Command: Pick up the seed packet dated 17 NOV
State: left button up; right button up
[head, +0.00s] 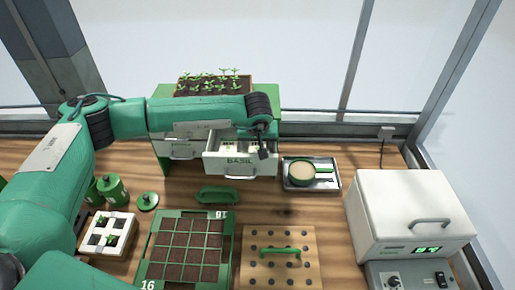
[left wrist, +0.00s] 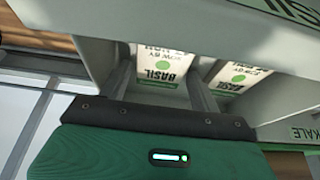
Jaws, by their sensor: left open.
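The open drawer labelled BASIL (head: 240,171) sticks out from the cabinet front in the head view. White seed packets (head: 229,143) stand inside it, small and partly hidden by my left arm. In the left wrist view one BASIL packet (left wrist: 162,68) lies between the spread fingers of my left gripper (left wrist: 160,85). A second BASIL packet (left wrist: 232,77) is just right of the right finger. Both show a green dot and "sow by" print; I cannot read the full dates with certainty. My left gripper (head: 262,145) is open at the drawer. My right gripper is out of view.
A metal tray (head: 289,184) with a round sieve stands right of the drawer. A seedling box (head: 180,92) sits on the cabinet. In front lie a green scoop (head: 217,195), a cell tray (head: 148,246) and a holed board (head: 306,270). A white machine (head: 405,205) stands right.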

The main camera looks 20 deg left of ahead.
pick_arm(q)
jog(key=shift+f+b, duration=0.15)
jog(key=shift+b, duration=0.15)
jog(key=c, duration=0.7)
jog(key=shift+c, duration=0.2)
